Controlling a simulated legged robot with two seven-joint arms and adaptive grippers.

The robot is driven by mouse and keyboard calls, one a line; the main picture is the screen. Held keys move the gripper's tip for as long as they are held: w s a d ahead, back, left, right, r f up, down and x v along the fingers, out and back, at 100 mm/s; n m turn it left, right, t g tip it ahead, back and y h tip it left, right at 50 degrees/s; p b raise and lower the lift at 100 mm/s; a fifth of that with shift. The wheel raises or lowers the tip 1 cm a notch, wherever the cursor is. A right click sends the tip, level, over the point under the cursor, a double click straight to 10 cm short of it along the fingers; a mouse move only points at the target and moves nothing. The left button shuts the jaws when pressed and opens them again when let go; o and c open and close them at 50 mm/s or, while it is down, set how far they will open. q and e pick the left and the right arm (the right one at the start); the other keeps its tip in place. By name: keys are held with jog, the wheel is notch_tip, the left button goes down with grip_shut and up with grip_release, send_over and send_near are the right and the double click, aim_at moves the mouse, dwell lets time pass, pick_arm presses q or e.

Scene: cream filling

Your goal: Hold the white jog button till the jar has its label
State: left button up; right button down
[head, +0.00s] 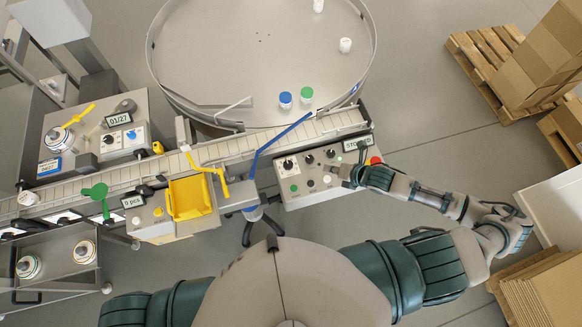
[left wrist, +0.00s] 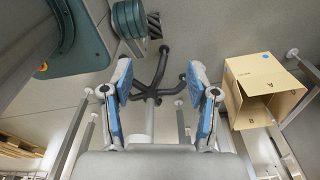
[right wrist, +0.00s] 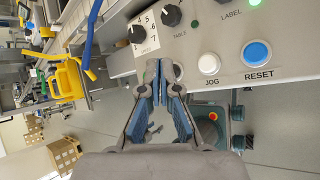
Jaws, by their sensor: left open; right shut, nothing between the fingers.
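The white jog button (right wrist: 208,63), marked JOG, is on the grey control panel (right wrist: 190,88) in the right wrist view, left of the blue RESET button (right wrist: 257,54). My right gripper (right wrist: 162,78) is shut and empty, with its tips left of the jog button and apart from it in that picture. In the head view the right gripper (head: 350,174) is over the panel's right part. A white jar (head: 27,198) stands at the conveyor's left end; any label on it is too small to tell. My left gripper (left wrist: 161,75) is open and empty, away from the panel.
The panel display (head: 357,144) reads STOPPED; a red button (head: 375,160) is near the right arm. A yellow bin (head: 190,198) stands left.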

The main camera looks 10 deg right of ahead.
aim_at(328, 179)
pick_arm(q)
jog(key=shift+s+a+f, duration=0.1)
jog(key=shift+s+a, duration=0.1)
jog(key=shift+s, duration=0.3)
jog(key=shift+s+a+f, duration=0.1)
jog(key=shift+s+a, duration=0.1)
jog(key=shift+s, duration=0.25)
pick_arm(e)
jog(key=shift+w+d+r+n, duration=0.15)
jog(key=shift+d+r+n, duration=0.35)
jog(key=shift+n, duration=0.15)
jog(key=shift+w+d+r+n, duration=0.15)
jog(key=shift+d+r+n, duration=0.3)
jog(key=shift+n, duration=0.2)
jog(key=shift+f, duration=0.15)
jog(key=f+b, duration=0.4)
jog(key=f, duration=0.1)
jog(key=f+b, duration=0.2)
jog(key=shift+w+a+f+b, duration=0.1)
jog(key=shift+a+f+b, duration=0.2)
jog(key=shift+a, duration=0.05)
jog(key=shift+d+f, duration=0.25)
jog(key=shift+f, duration=0.3)
pick_arm(q)
notch_tip(328, 179, down, 7)
jog(key=shift+f, duration=0.15)
jog(key=shift+a, duration=0.25)
pick_arm(e)
jog(key=shift+a+r, duration=0.1)
jog(key=shift+a, duration=0.25)
